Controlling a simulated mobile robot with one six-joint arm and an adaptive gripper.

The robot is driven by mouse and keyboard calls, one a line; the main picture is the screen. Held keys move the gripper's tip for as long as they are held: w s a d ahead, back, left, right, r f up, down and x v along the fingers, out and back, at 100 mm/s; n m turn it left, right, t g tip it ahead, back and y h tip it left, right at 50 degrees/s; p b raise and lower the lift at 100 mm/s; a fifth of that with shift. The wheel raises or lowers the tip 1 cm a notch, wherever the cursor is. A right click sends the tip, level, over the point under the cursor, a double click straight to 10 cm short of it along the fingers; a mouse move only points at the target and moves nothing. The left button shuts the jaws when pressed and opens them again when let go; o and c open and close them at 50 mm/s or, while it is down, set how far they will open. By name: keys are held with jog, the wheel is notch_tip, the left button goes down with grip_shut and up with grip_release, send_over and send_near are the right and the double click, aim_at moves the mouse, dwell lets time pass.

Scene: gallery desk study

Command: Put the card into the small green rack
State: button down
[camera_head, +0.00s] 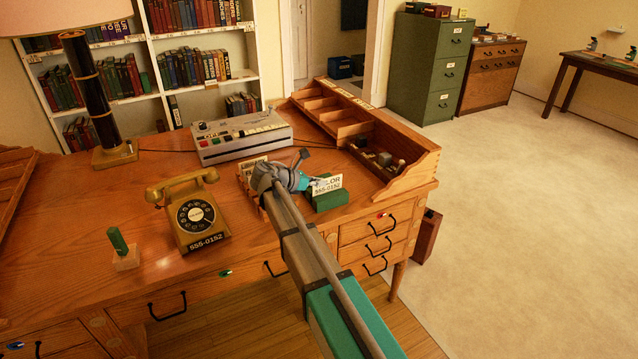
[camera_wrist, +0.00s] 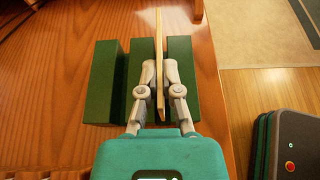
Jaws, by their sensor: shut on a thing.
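The pale card (camera_head: 328,184) with dark print stands upright at the small green rack (camera_head: 330,201) on the desk's right part. In the wrist view the card (camera_wrist: 159,45) shows edge-on as a thin strip. My gripper (camera_wrist: 160,72) is shut on the card, one finger on each side. The green rack (camera_wrist: 104,80) lies below, with upright green blocks and gaps between them. The card lines up with the gap between the middle and right blocks. I cannot tell how deep its lower edge sits. In the head view my gripper (camera_head: 303,182) is partly hidden by my arm.
A wooden pigeonhole organizer (camera_head: 405,160) stands behind and right of the rack. A grey console (camera_head: 242,136) and a yellow telephone (camera_head: 194,212) are to the left. The desk's edge (camera_wrist: 212,110) runs close to the rack's right.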

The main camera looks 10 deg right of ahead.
jog(key=shift+f, duration=0.2)
jog(key=c, duration=0.8)
grip_release()
jog(key=shift+r, duration=0.1)
jog(key=shift+r, duration=0.2)
jog(key=shift+s+a+r+p, duration=0.1)
jog(key=shift+a+p, duration=0.2)
jog(key=p+v, duration=0.3)
jog(key=v, duration=0.6)
jog(key=shift+a+r+p, duration=0.25)
jog(key=shift+a+p, duration=0.05)
jog(key=shift+p, duration=0.1)
jog(key=shift+v, duration=0.8)
jog(key=shift+s+f, duration=0.1)
